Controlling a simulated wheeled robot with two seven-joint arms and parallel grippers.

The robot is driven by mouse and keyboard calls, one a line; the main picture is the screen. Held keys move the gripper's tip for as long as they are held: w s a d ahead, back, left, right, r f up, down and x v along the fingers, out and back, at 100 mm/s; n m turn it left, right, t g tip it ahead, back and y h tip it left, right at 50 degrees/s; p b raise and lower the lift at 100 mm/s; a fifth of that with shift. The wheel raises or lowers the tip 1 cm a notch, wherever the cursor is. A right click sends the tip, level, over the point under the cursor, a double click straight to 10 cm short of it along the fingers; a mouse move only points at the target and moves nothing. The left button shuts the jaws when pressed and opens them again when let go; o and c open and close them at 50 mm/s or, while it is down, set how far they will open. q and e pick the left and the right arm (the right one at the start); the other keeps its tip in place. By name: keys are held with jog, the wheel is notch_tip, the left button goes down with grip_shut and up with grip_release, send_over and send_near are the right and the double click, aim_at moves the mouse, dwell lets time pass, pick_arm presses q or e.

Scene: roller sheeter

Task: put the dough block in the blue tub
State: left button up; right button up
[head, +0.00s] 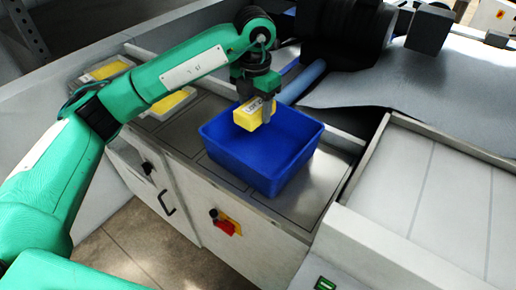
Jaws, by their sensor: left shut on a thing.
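The dough block (248,116) is a yellow block with a white label. My left gripper (257,106) is shut on it, with a dark finger showing at its right side. The gripper points down and holds the block over the left part of the blue tub (266,178). The tub is an open box standing on the metal counter. The block overlaps the tub's far left rim in the picture, and its exact height above the tub floor is hard to tell. My right gripper is not in view.
Yellow blocks in white trays (172,104) lie on the counter at the left, partly behind my left arm. Dark rollers and a grey sheet (405,80) are behind the tub. A panelled surface (430,190) is at the right. A red switch (222,223) is on the cabinet front.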

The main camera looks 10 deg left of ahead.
aim_at(256, 159)
pick_arm(q)
notch_tip(256, 159, down, 16)
jog(key=p, duration=0.4)
jog(key=shift+f, duration=0.15)
jog(key=o, duration=1.1)
jog(key=shift+r, duration=0.3)
notch_tip(256, 159, up, 12)
jog(key=b, duration=0.4)
jog(key=shift+f, duration=0.1)
